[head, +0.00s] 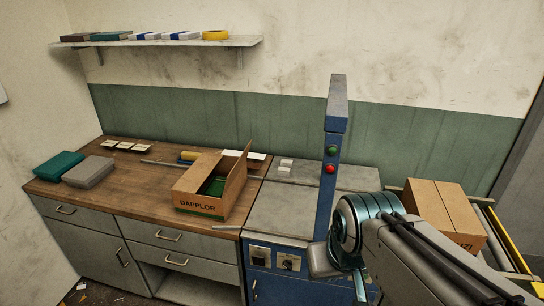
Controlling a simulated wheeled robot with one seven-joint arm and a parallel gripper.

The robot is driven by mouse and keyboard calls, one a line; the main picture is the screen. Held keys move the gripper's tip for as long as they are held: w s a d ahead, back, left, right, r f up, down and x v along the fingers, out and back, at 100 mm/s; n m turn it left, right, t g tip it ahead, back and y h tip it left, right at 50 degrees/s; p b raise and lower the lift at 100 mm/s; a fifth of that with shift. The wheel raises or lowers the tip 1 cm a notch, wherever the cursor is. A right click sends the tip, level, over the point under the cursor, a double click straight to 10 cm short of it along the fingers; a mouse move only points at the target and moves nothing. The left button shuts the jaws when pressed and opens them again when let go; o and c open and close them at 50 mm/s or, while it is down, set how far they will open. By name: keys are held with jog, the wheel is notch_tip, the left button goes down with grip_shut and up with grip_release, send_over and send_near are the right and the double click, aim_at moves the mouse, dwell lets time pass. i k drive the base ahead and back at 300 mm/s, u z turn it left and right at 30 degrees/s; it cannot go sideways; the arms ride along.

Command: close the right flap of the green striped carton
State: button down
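The open carton (207,207) stands on the wooden worktop, with "DAPPLOR" on its front and a thin green stripe along its bottom edge. Its right flap (237,180) stands up, tilted a little outward. The left part of its top (196,166) looks covered by a flap, and something green (216,186) shows inside. My gripper (340,277) is at the lower middle right, in front of the blue machine and well apart from the carton. My own wrist partly hides it, and its finger opening cannot be made out.
A blue machine with a tall post (334,130) stands right of the carton. A closed brown carton (443,212) sits on a roller conveyor (508,240) at the right. Teal (59,166) and grey (89,171) boxes lie at the worktop's left. A wall shelf (160,42) hangs above.

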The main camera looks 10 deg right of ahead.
aim_at(231, 176)
jog(key=z, duration=0.15)
jog(key=i, duration=0.95)
jog(key=u, duration=0.65)
